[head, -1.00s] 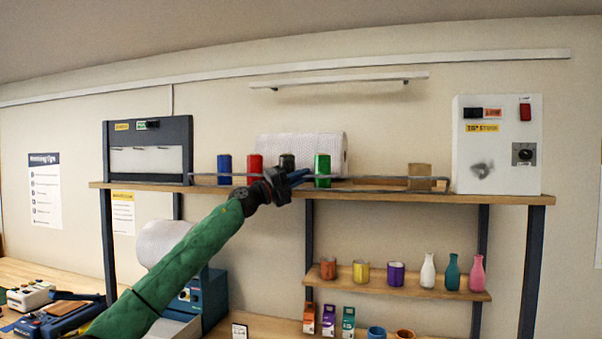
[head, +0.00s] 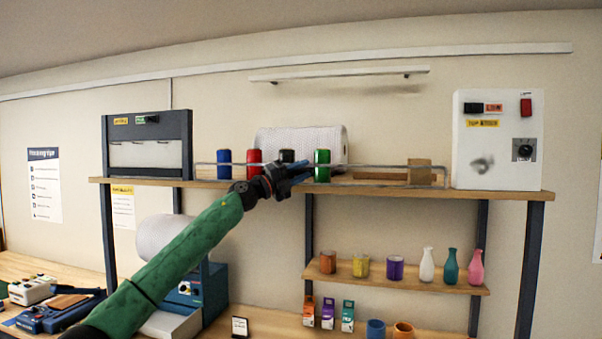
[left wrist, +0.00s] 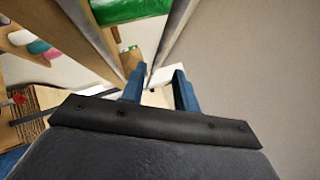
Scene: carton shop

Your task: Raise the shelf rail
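The shelf rail (head: 380,166) is a thin grey wire frame along the front of the top shelf. It stands up, with its top bar above the shelf edge, in front of the cans. My left gripper (head: 298,171) is at the rail's middle, by the dark can, and hides part of the rail there. In the left wrist view the two blue fingers (left wrist: 158,90) are apart, with a gap between them. Grey bars of the rail (left wrist: 178,35) run toward the fingers; whether they touch I cannot tell. My right gripper is not in view.
On the top shelf (head: 330,189) stand blue (head: 224,163), red (head: 254,162), dark and green (head: 322,165) cans, a white roll (head: 335,140), a cardboard piece (head: 420,171) and a white control box (head: 498,140). A lower shelf (head: 400,279) holds cups and bottles.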

